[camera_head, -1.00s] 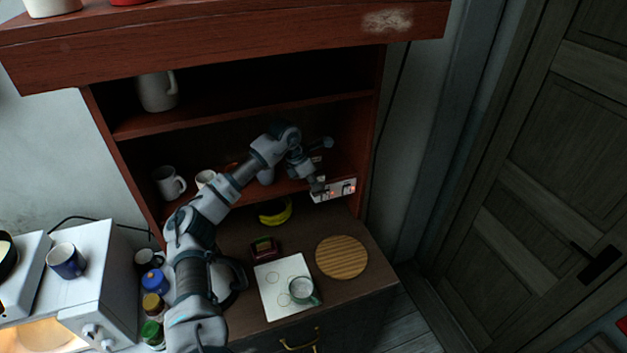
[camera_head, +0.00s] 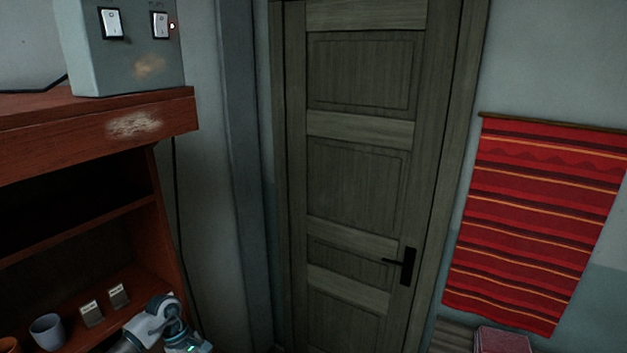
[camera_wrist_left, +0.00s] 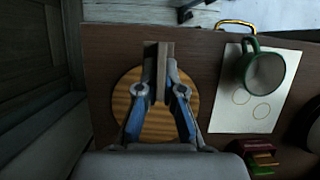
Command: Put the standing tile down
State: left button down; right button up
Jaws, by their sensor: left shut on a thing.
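In the left wrist view, my left gripper (camera_wrist_left: 161,80) is shut on the tile (camera_wrist_left: 164,52), a narrow grey-brown slab seen edge-on between the fingertips. Both are over the round striped wooden board (camera_wrist_left: 126,100). I cannot tell whether the tile touches the board. In the head view, part of my left arm shows at the bottom left; its gripper and the tile are not clearly visible there. My right gripper is not in view.
A green mug (camera_wrist_left: 265,72) stands on a white sheet (camera_wrist_left: 236,118) to the right of the board, with a dark red item (camera_wrist_left: 256,146) below. A cup (camera_head: 47,331) and small cards (camera_head: 92,313) sit on the shelf. A door (camera_head: 355,180) and red hanging (camera_head: 540,220) stand beyond.

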pick_arm(q)
jog(key=s+d+f+m+g+y+b, duration=0.2)
jog(key=s+d+f+m+y, duration=0.2)
jog(key=d+f+m, duration=0.3)
jog(key=s+d+m, duration=0.1)
jog(key=d+m, duration=0.1)
jog(key=m, duration=0.3)
jog(key=shift+s, duration=0.2)
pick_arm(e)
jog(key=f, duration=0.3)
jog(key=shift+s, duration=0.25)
pick_arm(q)
jog(key=shift+d, duration=0.2)
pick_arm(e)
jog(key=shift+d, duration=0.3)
